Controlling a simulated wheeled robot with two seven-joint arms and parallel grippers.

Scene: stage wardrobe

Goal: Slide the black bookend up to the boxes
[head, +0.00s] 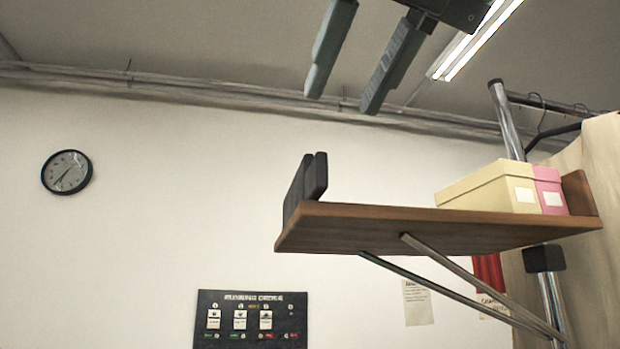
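The black bookend (305,187) stands upright at the left end of the wooden shelf (430,232), which I see from below. A yellow box (490,188) and a pink box (551,190) stand side by side at the shelf's right end, with a wide gap between them and the bookend. My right gripper (343,101) hangs down from the top of the view, above the bookend and apart from it. Its two fingers are spread with nothing between them. My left gripper is out of view.
The shelf top between bookend and boxes looks clear, though its surface is hidden from this low angle. A brown end panel (579,193) stands right of the boxes. A metal pole (507,118) rises behind them. Diagonal struts (455,275) run under the shelf.

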